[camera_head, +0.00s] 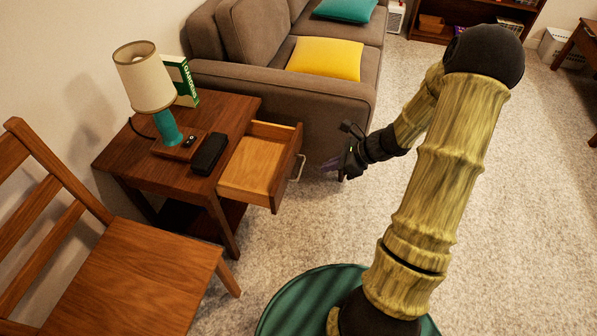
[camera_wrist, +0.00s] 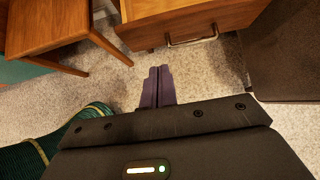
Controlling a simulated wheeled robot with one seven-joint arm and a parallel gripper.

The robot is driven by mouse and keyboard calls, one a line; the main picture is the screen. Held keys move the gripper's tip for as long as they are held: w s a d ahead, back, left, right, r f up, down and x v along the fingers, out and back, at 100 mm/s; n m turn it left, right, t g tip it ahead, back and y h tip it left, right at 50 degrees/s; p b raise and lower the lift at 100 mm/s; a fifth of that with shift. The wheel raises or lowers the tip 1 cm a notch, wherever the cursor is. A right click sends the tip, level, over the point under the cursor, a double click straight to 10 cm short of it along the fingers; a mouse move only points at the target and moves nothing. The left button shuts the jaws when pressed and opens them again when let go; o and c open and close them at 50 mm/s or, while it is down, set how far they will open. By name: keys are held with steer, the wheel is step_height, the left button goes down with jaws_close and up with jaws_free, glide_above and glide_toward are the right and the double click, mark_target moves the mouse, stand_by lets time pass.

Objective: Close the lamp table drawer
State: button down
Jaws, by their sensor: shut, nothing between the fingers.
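The lamp table (camera_head: 232,108) is dark wood and stands between the chair and the sofa. Its drawer (camera_head: 255,167) is pulled well out to the right and looks empty. The drawer's metal handle (camera_head: 297,168) is on its front face. In the wrist view the drawer front (camera_wrist: 190,24) and its handle (camera_wrist: 192,41) show at the top. My gripper (camera_head: 330,165) is a short way to the right of the handle, apart from it. Its purple fingers (camera_wrist: 157,86) are together with nothing between them, below the handle in the wrist view.
A lamp (camera_head: 146,80), a green book (camera_head: 183,80) and a black case (camera_head: 209,153) are on the tabletop. A wooden chair (camera_head: 140,275) stands at the near left. The brown sofa (camera_head: 330,98) is behind the drawer. Carpet (camera_head: 525,200) on the right is clear.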

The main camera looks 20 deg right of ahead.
steer(key=b, duration=0.4)
glide_toward(284, 175)
step_height(284, 175, down, 4)
steer(key=a, duration=0.1)
steer(key=w+a, duration=0.1)
steer(key=a, duration=0.1)
steer(key=shift+w+a+b, duration=0.1)
steer(key=shift+a+b, duration=0.05)
steer(key=shift+b, duration=0.2)
steer(key=shift+w+a, duration=0.2)
steer(key=shift+a, duration=0.05)
steer(key=shift+w, duration=0.15)
